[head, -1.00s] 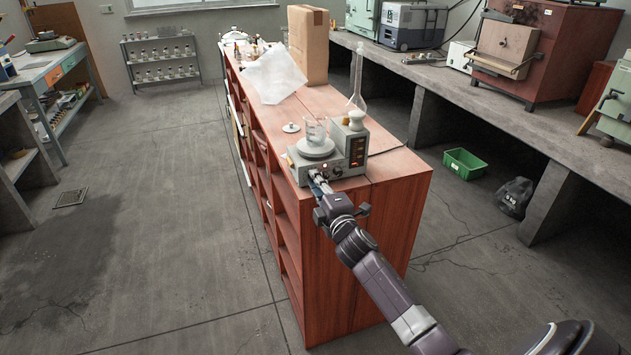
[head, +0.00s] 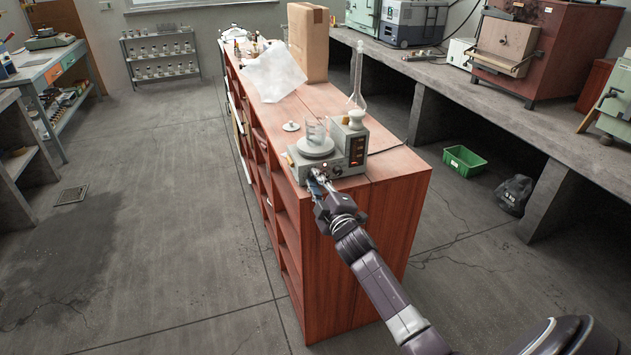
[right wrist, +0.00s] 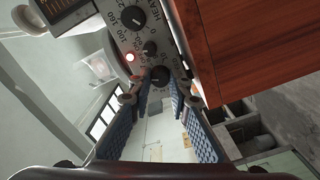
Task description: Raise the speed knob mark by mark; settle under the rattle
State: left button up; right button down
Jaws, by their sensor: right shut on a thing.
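The grey hotplate stirrer (head: 343,163) stands on the near end of the red-brown wooden cabinet. A glass beaker (head: 315,131) sits on its round plate (head: 316,148). My right gripper (head: 318,179) reaches the stirrer's front panel and is shut on a black knob (right wrist: 160,75), taken as the speed knob. In the right wrist view, the blue-padded fingers stand either side of it; its own mark is not readable. My left gripper is not in view.
On the cabinet top (head: 383,177) are a tall glass flask (head: 357,75), a small white lid-like piece (head: 291,126), a crumpled translucent sheet (head: 274,76) and a brown cardboard package (head: 308,42). A green crate (head: 464,162) and dark bag (head: 515,194) lie on the floor.

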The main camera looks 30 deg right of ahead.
jog(key=shift+f, duration=0.15)
jog(key=c, duration=1.8)
grip_release()
jog(key=v, duration=1.2)
jog(key=shift+d, duration=0.1)
dwell(0.8)
